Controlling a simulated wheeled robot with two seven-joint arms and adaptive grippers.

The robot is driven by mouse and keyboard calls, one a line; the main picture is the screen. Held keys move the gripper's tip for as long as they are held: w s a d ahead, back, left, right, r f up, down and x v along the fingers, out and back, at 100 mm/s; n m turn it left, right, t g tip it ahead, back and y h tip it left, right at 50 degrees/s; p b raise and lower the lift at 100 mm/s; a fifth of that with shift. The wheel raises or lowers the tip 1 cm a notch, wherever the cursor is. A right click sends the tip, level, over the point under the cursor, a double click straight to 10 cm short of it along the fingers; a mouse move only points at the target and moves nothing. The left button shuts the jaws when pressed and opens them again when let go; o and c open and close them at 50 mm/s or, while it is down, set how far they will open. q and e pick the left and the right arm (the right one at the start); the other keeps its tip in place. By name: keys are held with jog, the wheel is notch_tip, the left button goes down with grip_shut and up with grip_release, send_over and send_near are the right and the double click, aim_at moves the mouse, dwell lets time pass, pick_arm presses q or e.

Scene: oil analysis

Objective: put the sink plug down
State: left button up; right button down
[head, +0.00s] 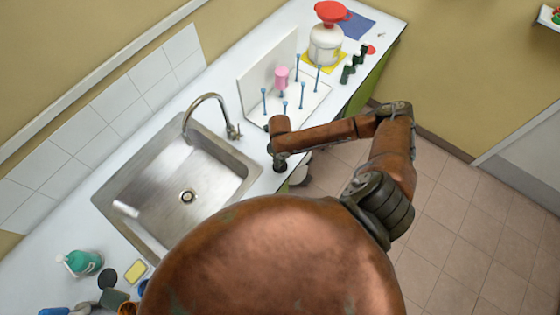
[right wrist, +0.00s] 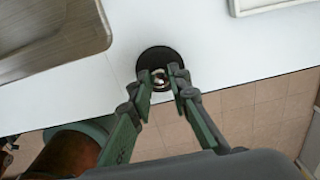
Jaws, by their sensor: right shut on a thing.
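The sink plug (right wrist: 150,56) is a dark round disc with a shiny metal knob. In the right wrist view it lies against the white counter's front edge. My right gripper (right wrist: 160,76) is shut on its knob, with a green finger on either side. In the head view my right gripper (head: 279,164) is at the counter's front edge, right of the sink (head: 160,205), and mostly hides the plug. I cannot tell whether the plug touches the counter (head: 235,140). My left gripper is not in view.
A white rack with blue pegs and a pink piece (head: 281,76) stands beyond the gripper. A red-topped jar (head: 325,45) stands at the far end. A green bottle (head: 84,262) and a yellow sponge (head: 136,271) are at lower left.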

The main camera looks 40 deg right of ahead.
jog(key=c, duration=1.8)
grip_release()
notch_tip(320, 180, up, 12)
jog(key=shift+r+b, duration=0.1)
jog(key=shift+b, duration=0.6)
